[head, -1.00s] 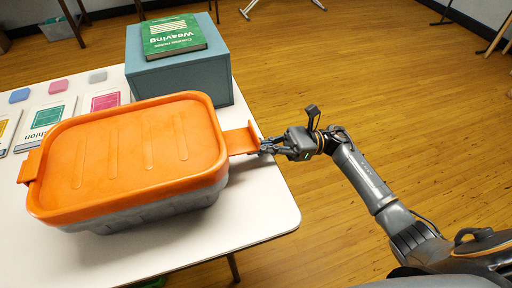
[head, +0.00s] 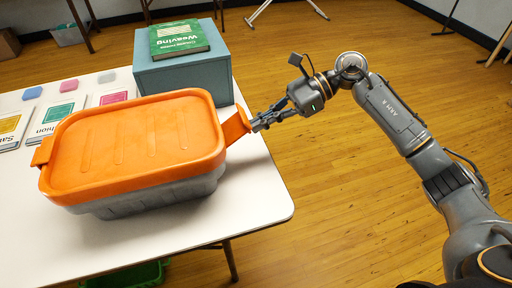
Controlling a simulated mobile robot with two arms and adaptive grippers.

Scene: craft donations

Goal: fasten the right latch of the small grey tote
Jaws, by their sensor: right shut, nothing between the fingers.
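The small grey tote (head: 150,198) stands on the white table with its orange lid (head: 140,140) on. Its right latch (head: 235,127), an orange flap, sticks out from the lid's right side and slants upward, away from the tote's wall. The left latch (head: 42,151) also sticks out from the lid's left end. My right gripper (head: 256,124) is shut and empty, its fingertips at the outer edge of the right latch; I cannot tell whether they touch it. My left gripper is not in view.
A blue-grey box (head: 185,80) with a green weaving book (head: 178,38) on top stands behind the tote. Booklets (head: 58,113) and small coloured blocks (head: 69,86) lie at the back left. The table (head: 255,205) ends just right of the tote, with open floor beyond.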

